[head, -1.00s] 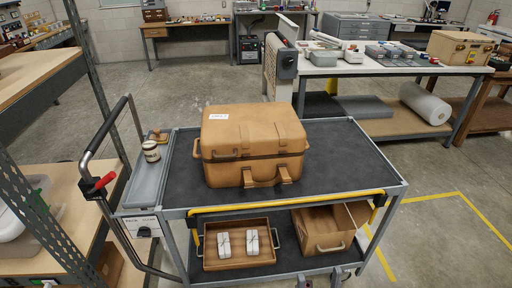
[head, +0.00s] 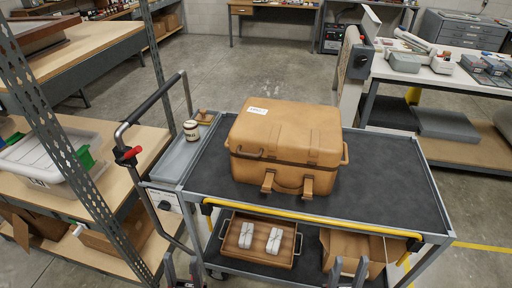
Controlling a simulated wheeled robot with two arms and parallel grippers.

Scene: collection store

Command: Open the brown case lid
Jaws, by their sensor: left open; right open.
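The brown case (head: 285,140) stands upright on the dark top of the cart (head: 390,190), with its lid shut. A white label is on the lid near the back left. Two latches (head: 268,182) and a carry handle (head: 288,188) are on its front face. My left gripper (head: 183,270) is open and empty at the bottom edge, below and left of the case. My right gripper (head: 348,270) is open and empty at the bottom edge, below and right of the case. Neither touches the case. Only their upper ends show.
A jar (head: 191,130) stands in the cart's grey side tray (head: 178,160). A yellow bar (head: 310,219) runs along the cart's front edge. A wooden tray (head: 232,247) with two white bundles and a brown box (head: 350,250) sit on the lower shelf. Shelving (head: 90,185) stands at left.

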